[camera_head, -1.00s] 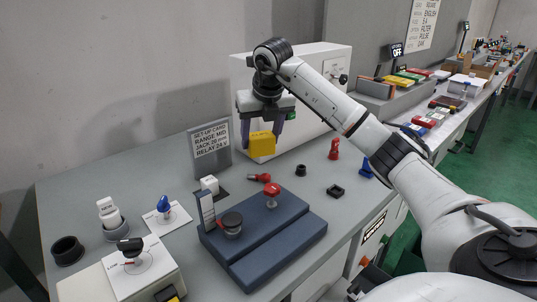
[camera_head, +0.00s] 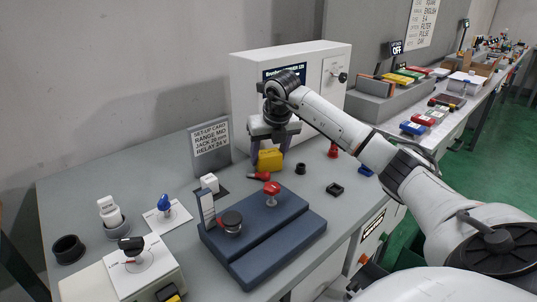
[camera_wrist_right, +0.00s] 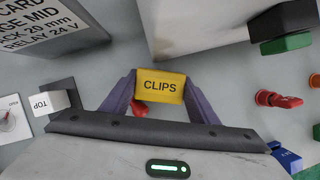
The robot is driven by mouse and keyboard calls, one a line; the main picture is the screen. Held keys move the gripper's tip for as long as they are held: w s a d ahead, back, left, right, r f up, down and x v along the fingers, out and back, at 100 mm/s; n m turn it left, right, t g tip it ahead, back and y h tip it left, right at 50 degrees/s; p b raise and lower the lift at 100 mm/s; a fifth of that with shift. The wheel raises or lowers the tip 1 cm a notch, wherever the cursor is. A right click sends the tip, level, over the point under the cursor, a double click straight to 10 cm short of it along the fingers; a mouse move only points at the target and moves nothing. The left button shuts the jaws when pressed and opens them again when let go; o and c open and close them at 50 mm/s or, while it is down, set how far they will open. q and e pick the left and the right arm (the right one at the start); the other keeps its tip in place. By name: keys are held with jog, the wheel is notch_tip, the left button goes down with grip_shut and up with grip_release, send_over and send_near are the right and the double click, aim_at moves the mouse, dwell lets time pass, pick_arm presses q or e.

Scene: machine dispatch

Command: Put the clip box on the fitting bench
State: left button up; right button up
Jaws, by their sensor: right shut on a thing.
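The clip box (camera_head: 270,160) is a small yellow block, and its "CLIPS" label faces the camera in the right wrist view (camera_wrist_right: 160,87). My right gripper (camera_head: 270,147) is shut on it, with purple fingers on either side of the box. The box is low over, or on, the grey bench (camera_head: 85,195); I cannot tell if it touches. It is in front of the white cabinet and behind the red-knobbed blue fixture. My left gripper is not in view.
A set-up card (camera_head: 210,145) stands left of the box, and the white cabinet (camera_head: 247,95) rises behind. A red part (camera_head: 260,176) lies close in front of the box. The blue fixture (camera_head: 280,235) fills the bench's front; a black ring (camera_head: 300,168) is to the right.

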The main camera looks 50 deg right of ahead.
jog(key=shift+f, duration=0.15)
jog(key=o, duration=1.1)
jog(key=shift+c, duration=0.2)
jog(key=v, duration=1.2)
